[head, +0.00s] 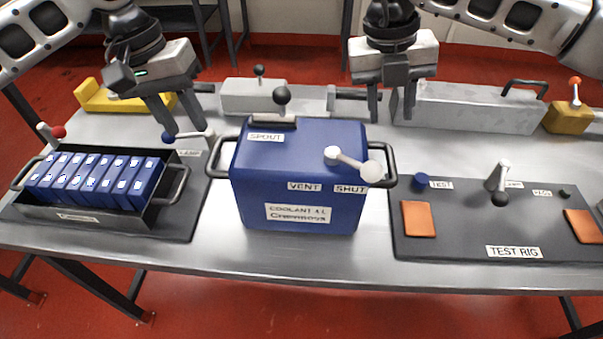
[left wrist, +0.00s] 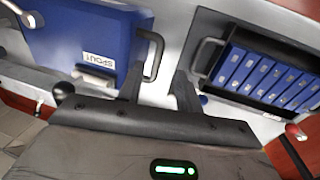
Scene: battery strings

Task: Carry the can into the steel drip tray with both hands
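The blue coolant can (head: 295,185) stands upright on the steel table, with a black loop handle on its left (head: 222,148) and another on its right (head: 385,165). Its white vent lever (head: 350,162) points toward the SHUT label. The can also shows in the left wrist view (left wrist: 75,40). My left gripper (head: 187,131) is open and empty, above and behind the left handle, apart from it. My right gripper (head: 390,118) is open and empty, behind the right handle. I cannot clearly pick out a steel drip tray; two low grey metal boxes stand at the back.
A black tray (head: 90,220) with several blue battery modules lies left of the can. A test rig board (head: 455,240) with levers and orange pads lies right. The grey boxes (head: 240,97) (head: 460,110) and yellow blocks line the back. Bare table shows before the can.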

